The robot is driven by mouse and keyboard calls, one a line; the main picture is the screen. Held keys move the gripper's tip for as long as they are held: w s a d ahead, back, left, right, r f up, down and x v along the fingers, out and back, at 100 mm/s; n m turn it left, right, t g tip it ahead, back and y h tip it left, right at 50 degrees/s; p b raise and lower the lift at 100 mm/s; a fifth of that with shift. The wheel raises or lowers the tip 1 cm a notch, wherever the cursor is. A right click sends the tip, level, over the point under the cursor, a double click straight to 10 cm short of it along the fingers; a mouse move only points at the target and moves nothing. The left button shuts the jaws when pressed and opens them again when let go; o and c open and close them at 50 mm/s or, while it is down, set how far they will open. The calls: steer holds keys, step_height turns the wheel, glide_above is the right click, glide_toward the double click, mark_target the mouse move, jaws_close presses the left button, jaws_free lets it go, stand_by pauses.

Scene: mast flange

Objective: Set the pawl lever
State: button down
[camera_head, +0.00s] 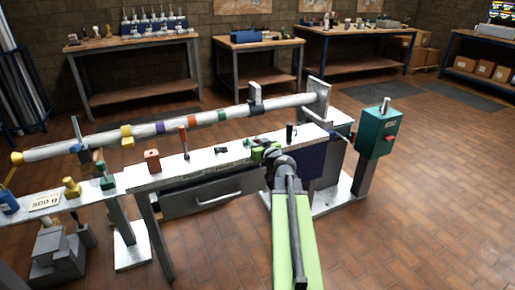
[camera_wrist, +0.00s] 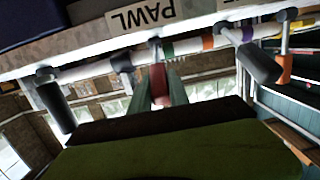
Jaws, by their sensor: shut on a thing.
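My gripper (camera_head: 268,152) is over the bench beside the mast. In the wrist view its two grey-green fingers (camera_wrist: 159,92) are shut on a dark red grip, which looks like the pawl lever (camera_wrist: 158,80). The lever stands close to an upside-down PAWL label (camera_wrist: 140,17) on the bench edge. In the head view my gripper and arm hide the lever. The lever's base and exact angle cannot be told.
The long white mast (camera_head: 175,127) with coloured bands runs behind. A teal box (camera_head: 378,132) stands at right. The floor at right is free.

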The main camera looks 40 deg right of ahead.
steer(key=shift+s+a+f+b, duration=0.1)
steer(key=shift+s+f+b, duration=0.1)
steer(key=shift+f+b, duration=0.1)
steer(key=c, duration=1.2)
jaws_free()
steer(key=shift+r, duration=0.1)
steer(key=shift+c, duration=0.2)
